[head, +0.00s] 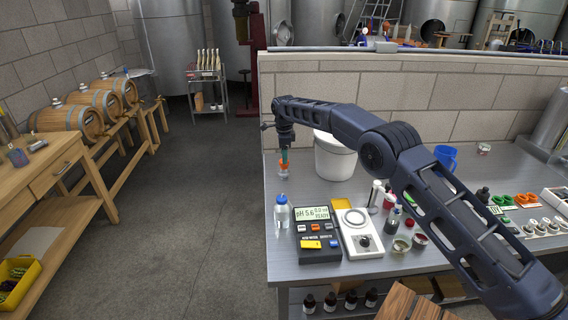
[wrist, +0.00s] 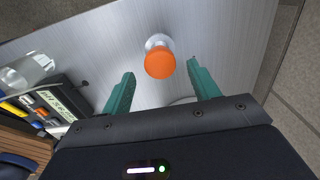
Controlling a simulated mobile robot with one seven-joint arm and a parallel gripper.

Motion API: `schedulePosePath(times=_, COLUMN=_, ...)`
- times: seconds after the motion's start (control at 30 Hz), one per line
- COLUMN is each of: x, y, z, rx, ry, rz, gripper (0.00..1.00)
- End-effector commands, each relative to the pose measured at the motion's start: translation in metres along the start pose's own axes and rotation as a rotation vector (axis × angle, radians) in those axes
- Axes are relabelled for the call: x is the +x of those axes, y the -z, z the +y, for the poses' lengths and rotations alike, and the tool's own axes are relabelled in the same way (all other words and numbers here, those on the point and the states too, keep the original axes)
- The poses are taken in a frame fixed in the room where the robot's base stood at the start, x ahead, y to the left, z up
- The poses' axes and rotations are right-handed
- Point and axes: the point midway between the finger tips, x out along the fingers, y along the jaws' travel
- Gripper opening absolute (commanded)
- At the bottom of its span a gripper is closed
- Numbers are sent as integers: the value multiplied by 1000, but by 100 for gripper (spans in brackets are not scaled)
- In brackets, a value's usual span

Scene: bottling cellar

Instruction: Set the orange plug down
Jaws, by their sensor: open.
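The orange plug (wrist: 160,64) has a round orange top and a paler part that shows beyond it. It appears to stand on the bare steel bench top (wrist: 95,50). In the head view the plug (head: 284,167) is near the bench's left edge, just below my gripper (head: 284,156). In the wrist view the teal fingers of my gripper (wrist: 160,71) are spread wide, one on each side of the plug, with gaps between them and it. Nothing is held.
A white bucket (head: 334,158) stands close to the right of my gripper. A clear bottle with a blue cap (head: 281,212), a pH meter (head: 317,233) and a white stirrer plate (head: 360,242) stand nearer the front. The bench's left edge drops to the floor (head: 200,200).

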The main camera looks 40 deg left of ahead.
Motion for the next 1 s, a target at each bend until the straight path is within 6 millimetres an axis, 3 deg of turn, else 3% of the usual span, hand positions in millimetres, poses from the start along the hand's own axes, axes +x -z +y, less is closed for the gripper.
schedulePosePath(times=0.1, x=-23, y=0, z=0, rx=0, ry=2, rz=-1, gripper=60)
schedulePosePath(times=0.3, x=-47, y=0, z=0, rx=0, ry=1, rz=-1, gripper=60)
schedulePosePath(times=0.77, x=-60, y=3, z=-1, rx=-1, ry=1, rz=-1, gripper=60)
schedulePosePath(times=0.87, x=-73, y=21, z=-4, rx=-8, ry=7, rz=-3, gripper=60)
schedulePosePath(times=1.0, x=-112, y=77, z=-10, rx=-33, ry=24, rz=-10, gripper=60)
